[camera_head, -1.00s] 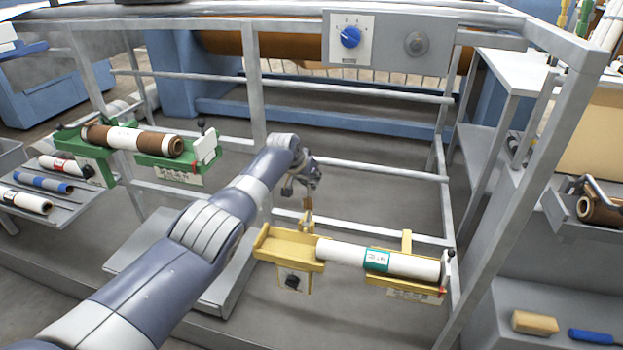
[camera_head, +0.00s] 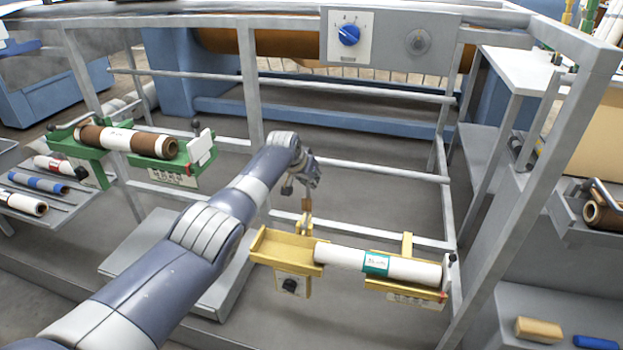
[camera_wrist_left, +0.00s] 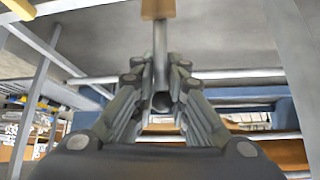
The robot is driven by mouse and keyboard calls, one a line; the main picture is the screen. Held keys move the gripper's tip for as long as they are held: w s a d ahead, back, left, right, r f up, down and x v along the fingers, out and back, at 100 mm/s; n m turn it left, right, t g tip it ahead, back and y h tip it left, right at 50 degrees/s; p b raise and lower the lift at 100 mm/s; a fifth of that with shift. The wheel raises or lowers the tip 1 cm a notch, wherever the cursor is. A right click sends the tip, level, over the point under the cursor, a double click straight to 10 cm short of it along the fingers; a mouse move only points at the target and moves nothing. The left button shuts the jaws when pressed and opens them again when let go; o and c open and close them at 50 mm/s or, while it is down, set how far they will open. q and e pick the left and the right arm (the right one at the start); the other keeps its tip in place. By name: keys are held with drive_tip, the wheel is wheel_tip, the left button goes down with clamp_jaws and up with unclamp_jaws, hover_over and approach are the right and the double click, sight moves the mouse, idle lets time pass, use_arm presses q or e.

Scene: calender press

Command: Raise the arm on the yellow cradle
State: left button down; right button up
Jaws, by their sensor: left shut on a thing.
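The yellow cradle (camera_head: 290,242) hangs on the front rail in the head view, with a white roll (camera_head: 340,257) with a green label across it. At its back left, a small tan and metal arm (camera_head: 306,207) stands up below my left gripper (camera_head: 304,186). In the left wrist view, the fingers of my left gripper (camera_wrist_left: 160,85) are closed around a grey rod (camera_wrist_left: 160,45) with a tan block (camera_wrist_left: 158,9) at the picture's top. My gripper partly hides the arm's end in the head view. My right gripper is in neither view.
A green cradle (camera_head: 182,173) with a brown and white roll (camera_head: 118,139) is at left. A grey post (camera_head: 540,170) stands right of the yellow cradle. A control panel with a blue knob (camera_head: 348,35) is above. Rails cross behind my gripper.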

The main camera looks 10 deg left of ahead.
use_arm(q)
drive_tip(key=shift+w+a+r, duration=0.2)
drive_tip(key=shift+a+r, duration=0.1)
drive_tip(key=shift+r, duration=0.05)
drive_tip(key=c, duration=1.7)
unclamp_jaws()
drive_tip(key=shift+a, duration=0.1)
drive_tip(key=shift+o, duration=0.2)
drive_tip(key=shift+s+f, duration=0.1)
drive_tip(key=shift+f, duration=0.05)
drive_tip(key=shift+d, duration=0.2)
drive_tip(key=shift+v, duration=0.95)
drive_tip(key=v, duration=1)
drive_tip(key=shift+a, duration=0.15)
drive_tip(key=shift+s+f, duration=0.15)
